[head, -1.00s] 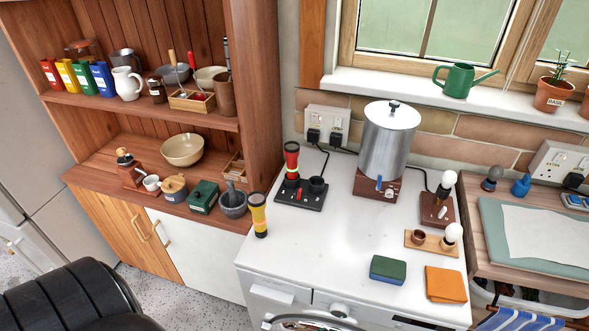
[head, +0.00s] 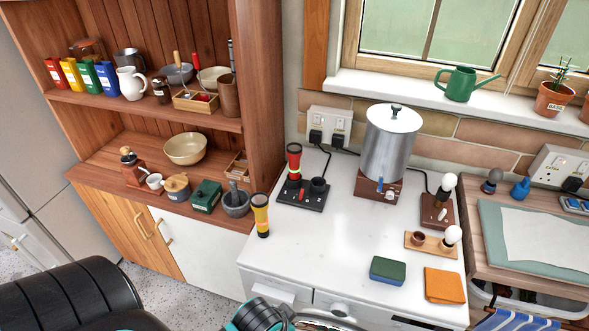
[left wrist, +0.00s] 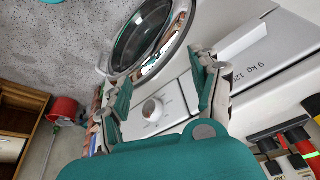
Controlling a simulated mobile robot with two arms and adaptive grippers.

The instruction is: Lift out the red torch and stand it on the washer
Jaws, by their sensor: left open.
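The red torch (head: 294,160) stands upright, head up, in one socket of a black two-socket base (head: 301,199) at the back left of the white washer top (head: 335,245). The base's other socket is empty. Part of my left arm's teal and black end (head: 258,316) shows at the bottom of the head view, in front of the washer and well short of the torch. In the left wrist view my left gripper (left wrist: 163,88) is open and empty, before the washer's front with its dial and round door. My right gripper is out of view.
A yellow torch (head: 260,214) stands at the washer's left edge. A metal urn (head: 386,145), lamp holders with bulbs, a green-blue sponge (head: 387,270) and orange cloths (head: 444,286) stand or lie around it. The middle of the top is clear.

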